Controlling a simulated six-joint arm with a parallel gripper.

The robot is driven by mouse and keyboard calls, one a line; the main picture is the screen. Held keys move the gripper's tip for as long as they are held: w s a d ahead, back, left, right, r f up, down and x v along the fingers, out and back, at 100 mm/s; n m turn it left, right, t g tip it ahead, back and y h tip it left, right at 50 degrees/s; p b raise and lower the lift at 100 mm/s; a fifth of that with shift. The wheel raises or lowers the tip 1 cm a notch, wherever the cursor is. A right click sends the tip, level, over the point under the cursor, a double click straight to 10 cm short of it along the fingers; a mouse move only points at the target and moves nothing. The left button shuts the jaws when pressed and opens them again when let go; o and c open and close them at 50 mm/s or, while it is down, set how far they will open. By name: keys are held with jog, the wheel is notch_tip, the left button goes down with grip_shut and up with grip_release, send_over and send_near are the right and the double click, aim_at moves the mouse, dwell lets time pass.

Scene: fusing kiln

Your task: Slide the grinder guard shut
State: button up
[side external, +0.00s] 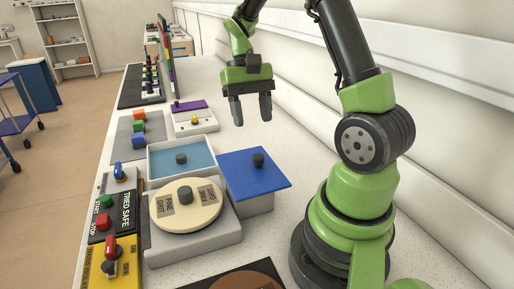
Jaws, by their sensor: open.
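A flat blue plate with a dark knob (258,160) lies over a grey box at the middle of the bench; it looks like the grinder guard (240,178). To its left is a white open-topped tray (151,166) with a teal inside and a dark round piece (181,158) standing in it, which looks like the grinder. The plate sits beside the tray and leaves its top uncovered. My gripper (251,114) is open and empty, pointing down above the bench, beyond the plate in the picture and apart from it.
In front of the tray is a grey unit with a cream dial (205,216). A control panel (117,215) and yellow box (110,262) line the left edge. A white box with a purple strip (202,125) and coloured cubes (138,127) stand behind. The wall runs along the right.

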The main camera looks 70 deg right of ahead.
aim_at(258, 155)
jog(key=x, duration=0.7)
jog(key=shift+f, duration=0.2)
jog(key=shift+c, duration=0.2)
